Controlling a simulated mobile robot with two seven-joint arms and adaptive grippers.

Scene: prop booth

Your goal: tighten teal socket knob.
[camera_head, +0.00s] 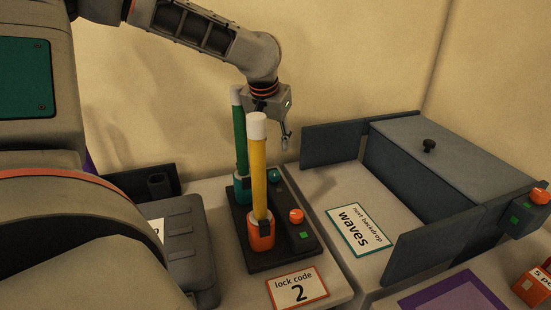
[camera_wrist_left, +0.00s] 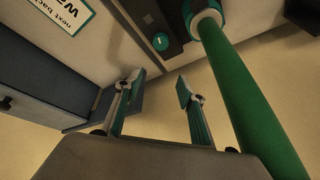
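The teal knob (camera_head: 275,175) is a small dome on the dark base (camera_head: 282,255), right of the teal socket (camera_head: 244,191). In the left wrist view the teal knob (camera_wrist_left: 160,41) shows as a round disc with a light mark. A green tube (camera_head: 240,140) with a pale cap stands upright in the teal socket. My left gripper (camera_head: 285,141) is above and behind the knob, apart from it. In the wrist view the left gripper (camera_wrist_left: 159,84) has its fingers spread with nothing between them. My right gripper is not in view.
A yellow tube (camera_head: 259,175) stands in an orange socket (camera_head: 261,233), with an orange knob (camera_head: 296,215) beside it. A dark grey box (camera_head: 430,150) is at right. A "waves" card (camera_head: 361,228) and a "lock code 2" card (camera_head: 297,288) lie on the counter.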

